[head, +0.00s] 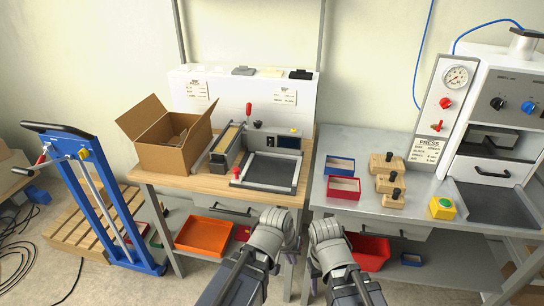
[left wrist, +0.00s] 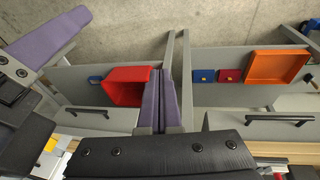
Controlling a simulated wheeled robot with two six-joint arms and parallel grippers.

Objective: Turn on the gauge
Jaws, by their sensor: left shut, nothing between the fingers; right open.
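The gauge (head: 457,77) is a round white dial on the upright white panel of the press, at the upper right of the head view. Two red controls are below it: an upper knob (head: 445,103) and a lower toggle-like handle (head: 437,125). Both my grippers are low at the front, well apart from the panel. My left gripper (head: 291,256) is mostly behind its wrist; in the left wrist view its purple fingers (left wrist: 165,75) are shut together and empty. My right gripper (head: 312,268) is open, its fingers mostly hidden; a purple finger (left wrist: 50,40) shows in the left wrist view.
A wooden bench (head: 165,180) with a cardboard box (head: 168,140) stands left of a grey bench (head: 350,205). Wooden hand stamps (head: 386,163), small trays (head: 344,187) and a yellow button box (head: 441,208) stand before the panel. A blue hand truck (head: 85,200) is at left.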

